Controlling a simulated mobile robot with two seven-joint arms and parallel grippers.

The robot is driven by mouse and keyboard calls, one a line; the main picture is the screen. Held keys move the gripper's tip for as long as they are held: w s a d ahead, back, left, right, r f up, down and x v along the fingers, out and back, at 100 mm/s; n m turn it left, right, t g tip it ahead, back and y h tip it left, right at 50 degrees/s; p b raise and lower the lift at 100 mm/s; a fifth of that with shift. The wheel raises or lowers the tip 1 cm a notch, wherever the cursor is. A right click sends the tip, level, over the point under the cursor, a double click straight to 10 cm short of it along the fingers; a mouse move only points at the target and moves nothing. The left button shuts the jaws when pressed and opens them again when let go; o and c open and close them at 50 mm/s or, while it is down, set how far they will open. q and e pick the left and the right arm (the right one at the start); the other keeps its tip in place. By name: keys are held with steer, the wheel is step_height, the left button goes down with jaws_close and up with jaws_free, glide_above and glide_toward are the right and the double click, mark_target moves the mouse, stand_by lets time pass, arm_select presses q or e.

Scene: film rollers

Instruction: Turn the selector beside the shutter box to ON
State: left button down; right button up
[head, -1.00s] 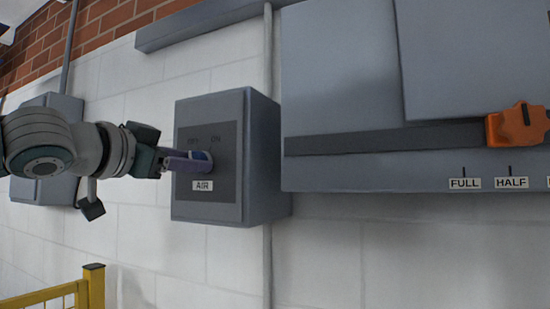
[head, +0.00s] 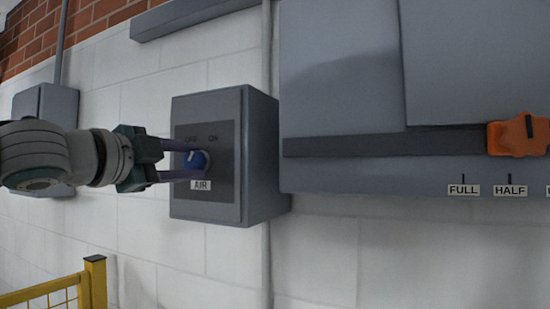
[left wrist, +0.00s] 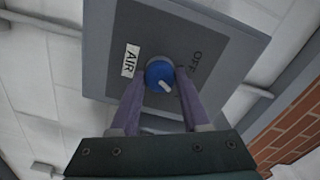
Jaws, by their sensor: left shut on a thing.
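The selector (head: 200,161) is a round blue knob with a white mark, on the front of a grey box marked OFF, ON and AIR. My left gripper (head: 196,160) comes in from the left, with one purple finger above the knob and one below. It is shut on the knob. In the head view the white mark sits at the knob's upper left, on the OFF side. The left wrist view shows the knob (left wrist: 159,72) between the fingertips; ON is hidden there. The shutter box (head: 340,105) is the large grey housing to the right. My right gripper is not in view.
An orange handle (head: 518,136) sits on the dark slot of the shutter box, above FULL and HALF labels. A smaller grey box (head: 62,106) is on the wall behind my arm. A yellow rail (head: 94,283) stands at lower left.

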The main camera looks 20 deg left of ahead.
arm_select(q)
steer(key=shift+m, duration=0.3)
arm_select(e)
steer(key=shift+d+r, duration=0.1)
arm_select(q)
steer(key=shift+c, duration=1.9)
jaws_free()
steer(key=shift+s, duration=0.1)
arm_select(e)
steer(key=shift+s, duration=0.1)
